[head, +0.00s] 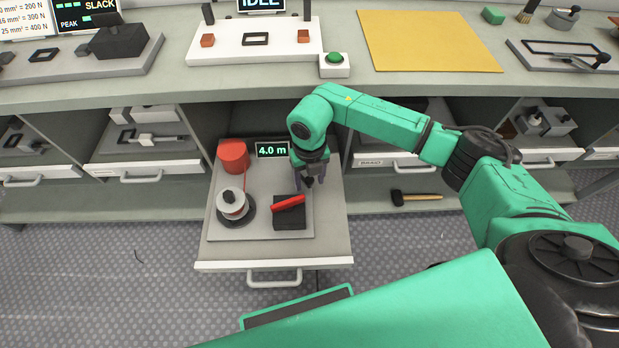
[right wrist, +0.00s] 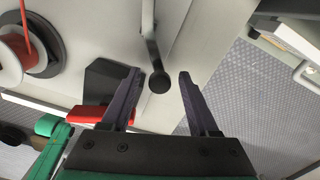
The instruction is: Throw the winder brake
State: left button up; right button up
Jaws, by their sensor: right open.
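The winder sits on a grey plate (head: 225,228) in a pulled-out drawer (head: 335,240). It has a white spool (head: 231,203) with red line, a red drum (head: 233,154) and a black block (head: 290,217) with a red lever (head: 287,202) lying tilted across its top. A small display (head: 272,150) reads 4.0 m. My right gripper (head: 310,184) points down just behind and right of the lever. In the right wrist view it (right wrist: 161,76) is open. The red lever (right wrist: 100,115) is partly behind its left finger. A dark round-ended rod (right wrist: 158,80) shows between the fingers.
The bench above holds a white board (head: 255,52), a green button (head: 335,59) and a yellow mat (head: 430,40). Closed drawers flank the open one. A hammer (head: 415,196) lies on the lower shelf at right. Floor left of the drawer is clear.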

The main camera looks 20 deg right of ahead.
jog(key=shift+c, duration=0.3)
grip_shut()
jog(key=shift+s+a+m, duration=0.1)
jog(key=shift+a+m, duration=0.25)
jog(key=shift+m, duration=0.45)
jog(key=shift+o, duration=0.3)
grip_release()
notch_tip(320, 180, up, 15)
jog(key=shift+f+p, duration=0.15)
jog(key=shift+p, duration=0.25)
jog(key=shift+s+f, duration=0.1)
